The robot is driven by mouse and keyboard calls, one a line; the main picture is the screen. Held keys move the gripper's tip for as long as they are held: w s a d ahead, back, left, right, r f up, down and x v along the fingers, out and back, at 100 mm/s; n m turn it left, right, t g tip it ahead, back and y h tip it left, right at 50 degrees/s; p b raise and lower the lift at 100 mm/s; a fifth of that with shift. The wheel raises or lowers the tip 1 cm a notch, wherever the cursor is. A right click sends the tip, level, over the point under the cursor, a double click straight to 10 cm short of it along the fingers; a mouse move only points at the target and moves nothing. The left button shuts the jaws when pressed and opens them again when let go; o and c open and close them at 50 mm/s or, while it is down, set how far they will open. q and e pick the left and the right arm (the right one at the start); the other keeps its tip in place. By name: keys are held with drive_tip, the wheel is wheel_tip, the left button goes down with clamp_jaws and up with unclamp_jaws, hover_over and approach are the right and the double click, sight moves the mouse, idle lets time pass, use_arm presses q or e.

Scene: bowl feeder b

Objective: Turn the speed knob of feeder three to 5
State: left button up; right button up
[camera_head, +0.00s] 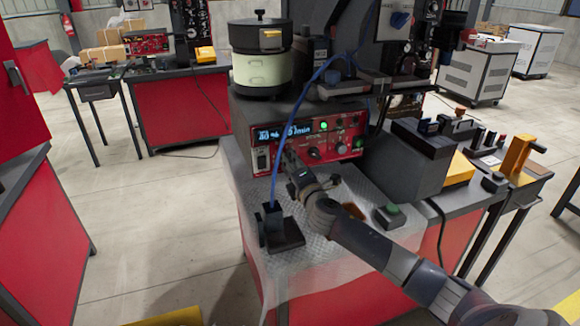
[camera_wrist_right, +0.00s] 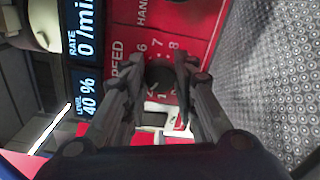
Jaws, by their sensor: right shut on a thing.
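The red control panel (camera_head: 350,135) of the feeder carries a blue display (camera_head: 283,131) and several small knobs and lights. In the right wrist view, the dark speed knob (camera_wrist_right: 160,77) sits beside the word SPEED, with a number scale around it; 6, 7 and 8 are readable. Its pointer cannot be made out. My right gripper (camera_head: 289,158) reaches the panel from the right; in the wrist view its fingers (camera_wrist_right: 160,75) are shut on the knob from both sides. The display (camera_wrist_right: 83,70) reads RATE 0 /min and LEVEL 40 %. My left gripper is not in view.
A feeder bowl (camera_head: 262,75) stands on the control box. A blue cable (camera_head: 290,125) runs down to a small black stand (camera_head: 281,232) in front of the panel.

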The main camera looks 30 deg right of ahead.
drive_tip(key=shift+a+f+m+p, duration=0.1)
drive_tip(key=shift+m+p, duration=0.3)
drive_tip(key=shift+m, duration=3.25)
drive_tip(key=shift+f+m+p, duration=0.1)
drive_tip(key=shift+m+p, duration=0.3)
drive_tip(key=shift+m, duration=3.25)
drive_tip(key=shift+r, duration=0.1)
drive_tip(key=o, duration=1)
drive_tip(key=shift+w, duration=0.1)
drive_tip(key=shift+o, duration=0.2)
drive_tip(key=v, duration=1.2)
